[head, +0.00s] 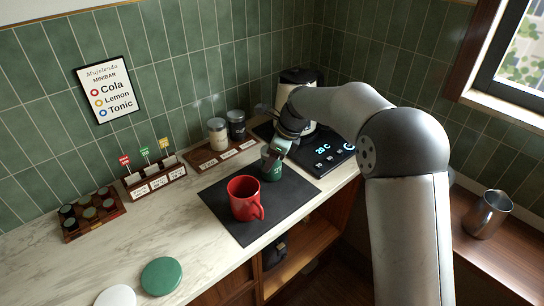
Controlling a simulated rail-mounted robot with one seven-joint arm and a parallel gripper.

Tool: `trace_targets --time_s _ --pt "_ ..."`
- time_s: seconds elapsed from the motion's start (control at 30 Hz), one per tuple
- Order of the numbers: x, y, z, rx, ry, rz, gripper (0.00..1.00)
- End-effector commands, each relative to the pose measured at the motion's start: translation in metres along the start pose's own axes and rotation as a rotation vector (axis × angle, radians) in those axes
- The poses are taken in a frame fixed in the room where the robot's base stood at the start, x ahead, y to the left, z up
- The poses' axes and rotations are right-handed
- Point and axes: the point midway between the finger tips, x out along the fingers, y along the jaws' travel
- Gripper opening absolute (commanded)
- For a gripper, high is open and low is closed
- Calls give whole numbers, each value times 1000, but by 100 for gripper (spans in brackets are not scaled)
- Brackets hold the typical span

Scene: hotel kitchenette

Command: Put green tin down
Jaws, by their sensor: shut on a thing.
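The green tin (271,173) is a small dark green cylinder at the back part of the black mat (290,206) in the head view. It looks upright. My gripper (274,153) reaches down from the right and is shut on the tin's upper part, which the fingers partly hide. The tin's base is at or very close to the mat; I cannot tell if it touches.
A red mug (245,200) stands on the mat just in front of the tin. Two lidded jars (217,134) stand behind left on a labelled wooden tray (207,160). A kettle (292,88) is behind my arm. Marble counter is free left of the mat.

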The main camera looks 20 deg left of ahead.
Motion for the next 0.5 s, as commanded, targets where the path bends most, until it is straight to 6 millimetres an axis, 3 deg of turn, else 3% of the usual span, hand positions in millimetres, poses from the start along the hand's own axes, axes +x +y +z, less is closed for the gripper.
trace_targets --time_s 0.13,0.17,0.2,0.5 --pt "3 0 -1 0 0 0 27" --pt "2 0 -1 0 0 0 63" --pt "2 0 -1 0 0 0 74" --pt "1 0 -1 0 0 0 77"
